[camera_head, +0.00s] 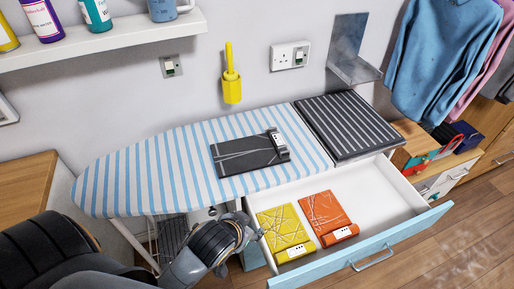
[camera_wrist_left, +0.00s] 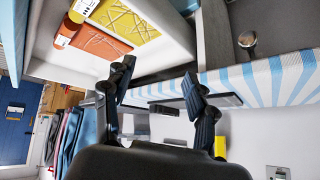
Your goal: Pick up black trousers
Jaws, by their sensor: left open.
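The black trousers (camera_head: 242,155) lie folded flat on the blue-and-white striped ironing board (camera_head: 135,180), with a pale label on their right edge. In the left wrist view a dark flat edge (camera_wrist_left: 226,101) shows at the board; it looks like the trousers. My left gripper (camera_head: 246,222) is in front of the board's near edge, by the left end of the open drawer, apart from the trousers. Its two fingers are spread and empty in the left wrist view (camera_wrist_left: 157,82). My right gripper is not in view.
The open drawer (camera_head: 385,187) holds a yellow folded garment (camera_head: 284,228) and an orange one (camera_head: 325,213). A black striped panel (camera_head: 347,122) adjoins the board's right end. A yellow holder (camera_head: 231,90) hangs on the wall. A shelf (camera_head: 110,40) with bottles is upper left.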

